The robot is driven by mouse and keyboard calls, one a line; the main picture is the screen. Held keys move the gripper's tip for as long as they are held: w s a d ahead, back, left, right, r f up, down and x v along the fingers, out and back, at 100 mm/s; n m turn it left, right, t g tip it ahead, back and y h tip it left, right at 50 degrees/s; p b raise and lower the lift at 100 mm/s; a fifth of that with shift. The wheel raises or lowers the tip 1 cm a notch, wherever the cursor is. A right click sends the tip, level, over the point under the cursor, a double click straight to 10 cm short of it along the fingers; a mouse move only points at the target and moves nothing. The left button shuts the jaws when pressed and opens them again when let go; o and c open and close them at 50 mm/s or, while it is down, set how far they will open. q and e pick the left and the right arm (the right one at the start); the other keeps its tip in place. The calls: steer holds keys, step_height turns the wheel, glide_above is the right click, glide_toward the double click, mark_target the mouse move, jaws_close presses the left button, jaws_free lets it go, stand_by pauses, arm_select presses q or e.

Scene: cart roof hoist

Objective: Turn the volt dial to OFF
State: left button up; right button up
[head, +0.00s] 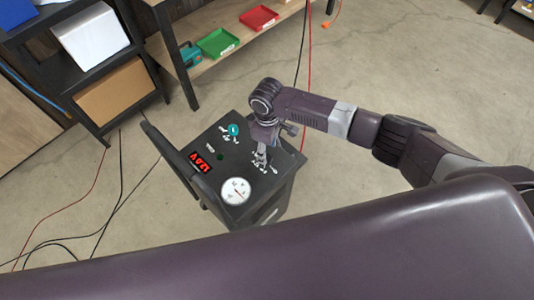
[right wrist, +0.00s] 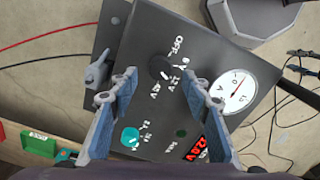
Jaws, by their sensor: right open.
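The volt dial (right wrist: 159,67) is a dark round knob on the black panel (right wrist: 205,50), with white marks reading OFF, 6V, 12V and 24V around it. A white mark on it seems to point near 12V, but it is small. My right gripper (right wrist: 160,78) is open, its two blue-grey fingers on either side of the dial in the right wrist view; I cannot tell whether they touch it. In the head view my right gripper (head: 262,158) reaches down over the right part of the panel and hides the dial. My left gripper is not in view.
The panel tops a dark cart (head: 265,207). It also has a red display (head: 201,162) reading 12.0V, a round white gauge (head: 236,191), a teal knob (head: 233,130) and a green button (right wrist: 181,133). A shelf (head: 185,83) stands behind; cables lie on the floor left.

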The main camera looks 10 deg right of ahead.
steer(key=shift+f, duration=2.05)
steer(key=shift+c, duration=0.2)
steer(key=c, duration=1.1)
